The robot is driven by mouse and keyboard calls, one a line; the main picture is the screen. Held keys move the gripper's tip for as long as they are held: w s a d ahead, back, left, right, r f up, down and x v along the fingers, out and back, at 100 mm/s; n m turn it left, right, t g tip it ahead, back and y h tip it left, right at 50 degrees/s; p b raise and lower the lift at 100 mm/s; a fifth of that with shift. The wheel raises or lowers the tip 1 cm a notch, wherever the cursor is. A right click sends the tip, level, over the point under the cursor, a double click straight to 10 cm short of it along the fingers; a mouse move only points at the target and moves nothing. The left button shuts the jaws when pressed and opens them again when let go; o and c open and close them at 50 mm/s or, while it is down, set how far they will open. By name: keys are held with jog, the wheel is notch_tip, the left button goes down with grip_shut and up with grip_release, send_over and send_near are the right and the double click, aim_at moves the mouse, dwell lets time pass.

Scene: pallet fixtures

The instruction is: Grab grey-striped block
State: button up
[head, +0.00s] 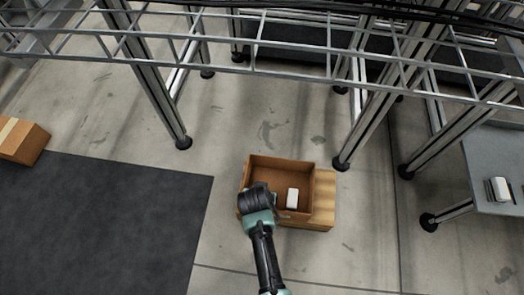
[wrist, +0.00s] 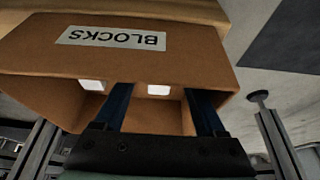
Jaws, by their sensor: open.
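A white block with dark grey stripes (head: 498,189) lies on the grey table at the right of the head view. My gripper (head: 258,190) is far to its left, over the left part of an open brown box (head: 304,166). A plain-looking white block (head: 292,198) is inside that box, right of my gripper; I see no stripes on it. In the wrist view my gripper (wrist: 159,92) is open, its two dark fingers apart and reaching toward the box (wrist: 205,65), which carries a BLOCKS label. Two white patches (wrist: 92,85) show there; what they are is unclear.
The grey table (head: 485,150) has a raised edge and metal legs. A metal frame (head: 160,95) with posts and a ladder-like rail crosses the back. Another brown box (head: 20,138) is at far left, beside a dark mat (head: 110,220).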

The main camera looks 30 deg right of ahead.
grip_shut()
dwell(0.3)
